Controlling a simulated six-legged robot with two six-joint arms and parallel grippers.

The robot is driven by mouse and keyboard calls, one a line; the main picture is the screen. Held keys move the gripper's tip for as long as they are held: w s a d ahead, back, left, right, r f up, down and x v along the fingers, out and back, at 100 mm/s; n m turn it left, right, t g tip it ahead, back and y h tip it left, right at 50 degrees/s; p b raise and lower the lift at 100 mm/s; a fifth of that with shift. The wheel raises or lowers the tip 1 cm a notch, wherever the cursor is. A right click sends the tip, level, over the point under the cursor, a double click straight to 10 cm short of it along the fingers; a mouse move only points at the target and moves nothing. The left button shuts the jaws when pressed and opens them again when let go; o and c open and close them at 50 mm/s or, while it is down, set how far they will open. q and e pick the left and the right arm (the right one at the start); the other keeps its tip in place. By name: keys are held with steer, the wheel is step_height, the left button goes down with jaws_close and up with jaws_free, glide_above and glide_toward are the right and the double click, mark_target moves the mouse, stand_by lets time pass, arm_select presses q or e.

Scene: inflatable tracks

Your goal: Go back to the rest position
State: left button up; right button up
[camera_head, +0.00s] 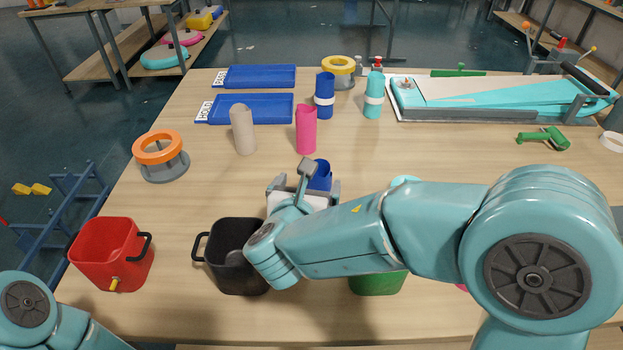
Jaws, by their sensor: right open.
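My right arm reaches in from the right across the front of the table. Its gripper (306,185) is over the middle of the table, pointing away from me, with its jaws apart. A blue cylinder-like piece (321,173) shows just behind or between the jaws; I cannot tell whether they touch it. My forearm and wrist hide part of the gripper. Of my left arm only a link shows at the lower left corner; its gripper is out of view.
A black bin (229,272) and a green bin (377,283) are partly hidden by my right arm. A red bin (103,255) stands left. Beige (243,130) and pink (306,130) rolls stand beyond my gripper. Blue trays (250,108) and a turquoise board (440,110) lie farther back.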

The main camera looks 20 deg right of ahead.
steer(key=shift+s+r, duration=0.15)
steer(key=shift+s, duration=0.1)
steer(key=shift+w, duration=0.1)
